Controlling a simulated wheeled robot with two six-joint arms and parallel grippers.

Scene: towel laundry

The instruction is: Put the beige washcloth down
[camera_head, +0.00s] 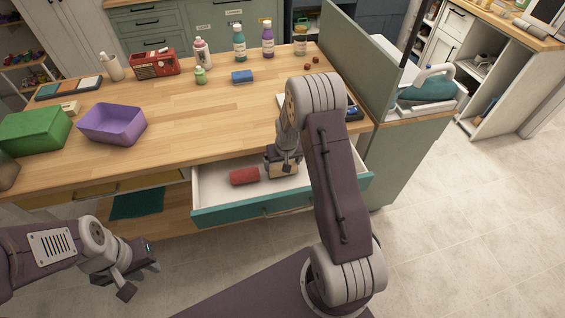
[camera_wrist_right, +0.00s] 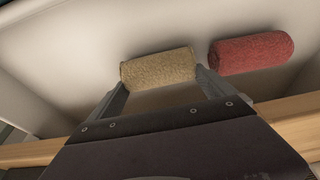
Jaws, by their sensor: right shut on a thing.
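The beige washcloth (camera_wrist_right: 158,67) is a rolled cloth between the fingers of my right gripper (camera_wrist_right: 160,82), which is shut on it inside the open drawer. In the head view, the beige washcloth (camera_head: 284,171) shows just below my right gripper (camera_head: 283,160). I cannot tell whether it touches the drawer floor. A red rolled washcloth (camera_wrist_right: 251,53) lies beside it; it also shows in the head view (camera_head: 244,176). The open drawer (camera_head: 225,213) has a teal front and white inside. My left gripper (camera_head: 138,276) hangs empty over the floor at lower left, its fingers apart.
A green divider panel (camera_head: 358,60) stands at right. A dark teal cloth (camera_head: 137,204) lies on the lower shelf.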

